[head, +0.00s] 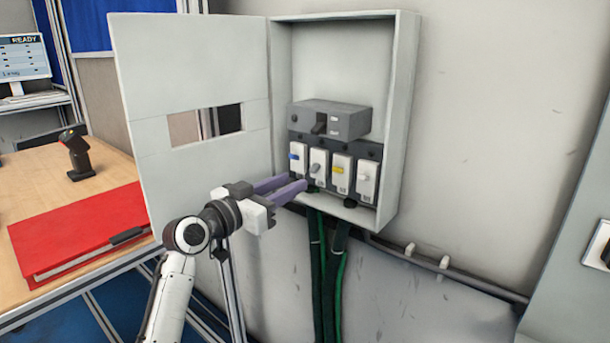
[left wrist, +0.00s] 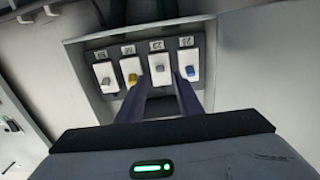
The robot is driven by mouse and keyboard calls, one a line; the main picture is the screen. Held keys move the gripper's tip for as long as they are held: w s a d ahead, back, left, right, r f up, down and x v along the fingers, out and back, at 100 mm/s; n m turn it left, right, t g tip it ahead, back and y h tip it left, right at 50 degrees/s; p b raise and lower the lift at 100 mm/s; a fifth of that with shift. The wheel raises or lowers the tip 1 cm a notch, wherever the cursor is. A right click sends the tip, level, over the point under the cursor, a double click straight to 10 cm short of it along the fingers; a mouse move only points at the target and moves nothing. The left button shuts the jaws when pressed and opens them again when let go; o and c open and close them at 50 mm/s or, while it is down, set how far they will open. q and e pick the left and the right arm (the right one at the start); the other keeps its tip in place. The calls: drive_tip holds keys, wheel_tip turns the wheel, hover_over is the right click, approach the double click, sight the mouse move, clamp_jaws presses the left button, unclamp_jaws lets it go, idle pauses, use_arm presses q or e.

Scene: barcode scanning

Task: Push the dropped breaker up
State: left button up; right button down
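A row of white breakers sits in an open grey wall box (head: 402,120). From the left in the head view are a blue-lever breaker (head: 298,163), a grey-lever breaker (head: 319,158), a yellow-lever breaker (head: 341,178) and another grey-lever one (head: 366,186). The second breaker's grey lever (left wrist: 157,69) appears lower than the others; the left wrist view shows the row upside down. My left gripper (head: 296,182) is open and empty, its purple fingers apart, just below and in front of the two left breakers. Contact cannot be told. My right gripper is out of view.
The box door (head: 190,85) stands open to the left, close behind my left arm. A larger grey switch block (head: 345,120) sits above the breakers. Green cables (head: 328,260) hang below the box. A red binder (head: 75,228) lies on the wooden desk at left.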

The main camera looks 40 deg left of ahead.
sight(312, 173)
use_arm(q)
drive_tip(key=w, duration=0.5)
drive_tip(key=shift+w+d, duration=0.25)
drive_tip(key=shift+w+p, duration=0.3)
drive_tip(key=shift+w, duration=0.1)
drive_tip(key=shift+c, duration=0.5)
